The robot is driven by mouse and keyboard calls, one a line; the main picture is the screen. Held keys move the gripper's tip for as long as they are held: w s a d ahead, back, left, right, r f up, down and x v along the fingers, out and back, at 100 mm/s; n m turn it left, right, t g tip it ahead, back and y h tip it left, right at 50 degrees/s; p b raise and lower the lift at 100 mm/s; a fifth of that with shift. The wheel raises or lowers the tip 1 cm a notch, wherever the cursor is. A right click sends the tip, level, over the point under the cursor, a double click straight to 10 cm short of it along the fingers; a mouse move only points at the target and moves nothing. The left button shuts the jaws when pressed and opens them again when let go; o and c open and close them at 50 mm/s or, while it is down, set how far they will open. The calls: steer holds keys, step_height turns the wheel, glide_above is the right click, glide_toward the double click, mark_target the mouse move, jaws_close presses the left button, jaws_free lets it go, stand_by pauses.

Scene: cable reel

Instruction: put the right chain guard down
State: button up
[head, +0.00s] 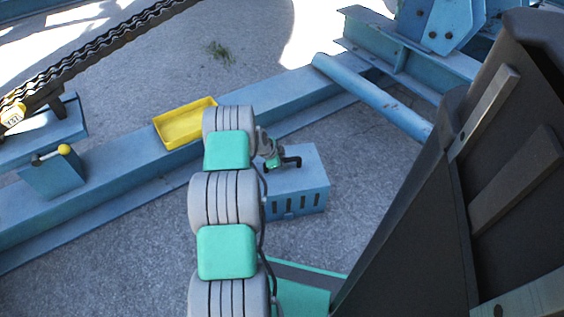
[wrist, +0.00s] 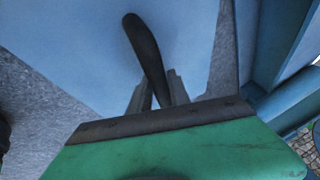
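A blue box-like cover (head: 305,188) with slots in its front face and a black handle on top is beside the long blue beam. It looks like the right chain guard, though no label shows. My gripper (head: 272,153) is at the left end of the handle (head: 291,162). In the wrist view the dark handle (wrist: 146,45) runs between the two grey fingers of my gripper (wrist: 158,92), which appear closed against it. The light blue surface (wrist: 75,35) lies below. Whether the cover's underside touches the ground cannot be told.
A yellow tray (head: 186,124) lies on the blue beam (head: 100,190). A blue block with a yellow-knobbed lever (head: 62,152) is at the left, a chain (head: 90,48) at upper left. A blue tube (head: 370,92) is at the right. Gravel (head: 110,260) in front is clear.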

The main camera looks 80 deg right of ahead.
steer(key=o, duration=0.3)
steer(key=shift+o, duration=0.2)
